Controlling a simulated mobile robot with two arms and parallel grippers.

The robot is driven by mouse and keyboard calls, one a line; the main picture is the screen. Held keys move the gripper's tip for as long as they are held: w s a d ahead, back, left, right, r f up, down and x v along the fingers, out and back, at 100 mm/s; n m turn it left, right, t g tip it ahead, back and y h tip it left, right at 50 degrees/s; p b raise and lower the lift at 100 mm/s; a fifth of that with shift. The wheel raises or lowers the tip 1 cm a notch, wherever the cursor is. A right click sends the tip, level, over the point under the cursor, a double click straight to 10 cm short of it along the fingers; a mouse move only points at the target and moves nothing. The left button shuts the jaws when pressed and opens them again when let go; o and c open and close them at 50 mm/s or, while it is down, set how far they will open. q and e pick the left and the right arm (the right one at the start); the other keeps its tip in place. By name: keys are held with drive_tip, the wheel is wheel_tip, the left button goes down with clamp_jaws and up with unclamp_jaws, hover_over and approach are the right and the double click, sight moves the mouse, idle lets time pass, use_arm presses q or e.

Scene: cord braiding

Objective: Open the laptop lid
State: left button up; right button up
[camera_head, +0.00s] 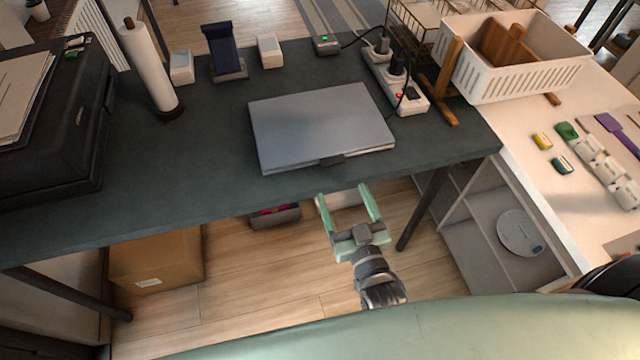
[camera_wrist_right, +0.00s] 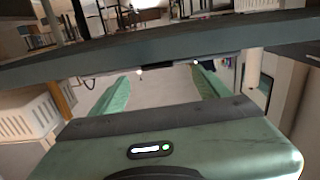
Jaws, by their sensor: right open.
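A grey laptop (camera_head: 318,125) lies on the dark green desk (camera_head: 215,190) near its front edge, with its lid shut. A small dark tab (camera_head: 332,160) shows at the middle of its front edge. My right gripper (camera_head: 346,190) is open and empty, in front of the desk edge and just short of the laptop's front in the head view. In the right wrist view, its two green fingers (camera_wrist_right: 160,88) point toward the desk's edge (camera_wrist_right: 150,68), apart from each other with nothing between them. My left gripper is not in view.
A power strip (camera_head: 395,78) with plugs and a cable stands right of the laptop. A paper towel roll (camera_head: 148,65), a phone stand (camera_head: 224,55) and a black printer (camera_head: 50,130) are behind and left. A white basket (camera_head: 510,75) stands at the right. The desk left of the laptop is clear.

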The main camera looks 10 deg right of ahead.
sight(335, 164)
drive_tip(key=w, duration=0.4)
drive_tip(key=shift+w+d+r, duration=0.25)
drive_tip(key=shift+d+r, duration=0.1)
drive_tip(key=shift+w+a+p, duration=0.1)
drive_tip(key=shift+w+p, duration=0.25)
drive_tip(key=shift+w, duration=0.85)
drive_tip(key=shift+w+f, duration=0.1)
drive_tip(key=shift+w, duration=0.45)
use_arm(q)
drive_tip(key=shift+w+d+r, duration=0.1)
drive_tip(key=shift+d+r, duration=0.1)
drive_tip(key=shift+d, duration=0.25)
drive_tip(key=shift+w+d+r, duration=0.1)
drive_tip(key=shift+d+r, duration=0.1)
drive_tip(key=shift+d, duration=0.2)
use_arm(e)
clamp_jaws()
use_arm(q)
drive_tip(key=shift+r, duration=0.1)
